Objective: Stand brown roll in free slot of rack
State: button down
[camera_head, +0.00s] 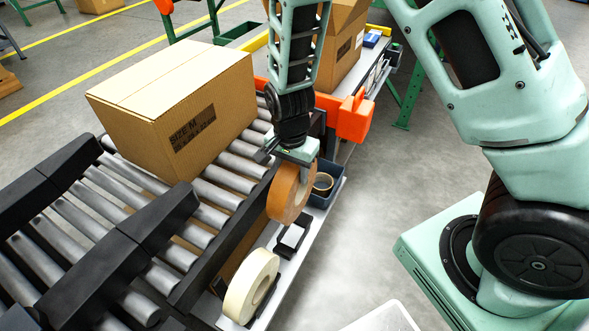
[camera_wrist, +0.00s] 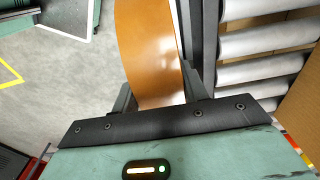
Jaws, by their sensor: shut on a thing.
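The brown roll (camera_head: 284,196) hangs upright below my gripper (camera_head: 291,163), over the narrow grey shelf beside the conveyor. My gripper is shut on its upper rim. In the wrist view the brown roll (camera_wrist: 148,50) runs up between the two fingers of my gripper (camera_wrist: 160,98). A cream roll (camera_head: 247,285) stands on edge on the shelf nearer the camera, apart from the brown roll. Black rack parts (camera_head: 257,308) show at its foot.
A dark blue bin (camera_head: 325,196) with a tan roll (camera_head: 322,183) in it is just behind the brown roll. The roller conveyor (camera_head: 215,194) carries a large carton (camera_head: 175,105) at left. Open floor (camera_head: 380,215) is at right.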

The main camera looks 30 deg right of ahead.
jog(key=shift+f+b, duration=3.95)
jog(key=shift+f, duration=0.1)
jog(key=shift+f, duration=0.35)
jog(key=shift+f+b, duration=0.9)
jog(key=shift+f, duration=0.95)
jog(key=shift+f, duration=0.15)
jog(key=shift+f+b, duration=0.8)
jog(key=shift+f, duration=0.45)
jog(key=c, duration=0.7)
grip_release()
